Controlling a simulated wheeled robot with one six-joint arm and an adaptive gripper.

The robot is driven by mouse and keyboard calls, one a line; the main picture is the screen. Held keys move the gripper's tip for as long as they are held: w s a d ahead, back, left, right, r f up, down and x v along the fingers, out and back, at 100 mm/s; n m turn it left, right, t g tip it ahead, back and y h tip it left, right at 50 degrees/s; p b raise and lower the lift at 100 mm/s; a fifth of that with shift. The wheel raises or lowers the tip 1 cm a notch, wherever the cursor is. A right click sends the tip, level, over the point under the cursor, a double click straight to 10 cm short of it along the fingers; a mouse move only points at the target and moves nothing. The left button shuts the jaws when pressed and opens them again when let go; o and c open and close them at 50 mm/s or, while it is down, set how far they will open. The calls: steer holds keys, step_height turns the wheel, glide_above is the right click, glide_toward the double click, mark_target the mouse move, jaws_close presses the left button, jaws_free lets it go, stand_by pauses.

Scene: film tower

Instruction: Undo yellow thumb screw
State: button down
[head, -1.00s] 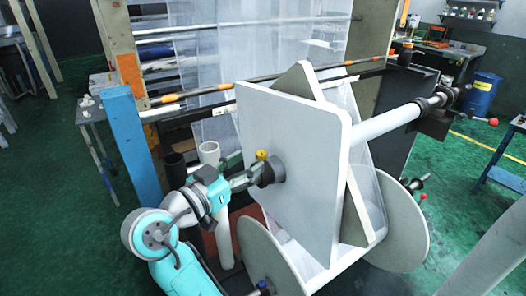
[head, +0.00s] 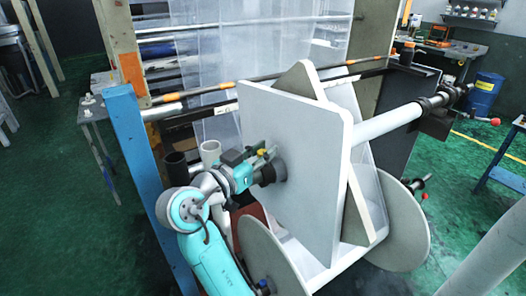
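The yellow thumb screw (head: 262,153) shows as a small yellow spot at the top of the dark round collar (head: 271,171). The collar sits on the near face of the white square plate (head: 305,150). My gripper (head: 263,160) is at the screw, and its dark fingers partly cover it. I cannot tell whether the fingers touch the screw or how far apart they are. My teal and grey arm comes up from the bottom, left of the plate.
A blue post (head: 140,170) stands close to the left of my arm. White round discs (head: 396,225) lie below the plate. A white roller (head: 390,122) runs to the right from the plate. Clear film (head: 230,60) hangs behind. Green floor is open at the far left.

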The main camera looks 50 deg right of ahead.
steer(key=shift+n+t, duration=0.8)
steer(key=shift+t, duration=0.4)
steer(key=c, duration=0.9)
jaws_free()
steer(key=s+a, duration=0.2)
steer(key=a, duration=0.9)
steer(key=shift+a, duration=0.4)
steer(key=shift+s, duration=0.1)
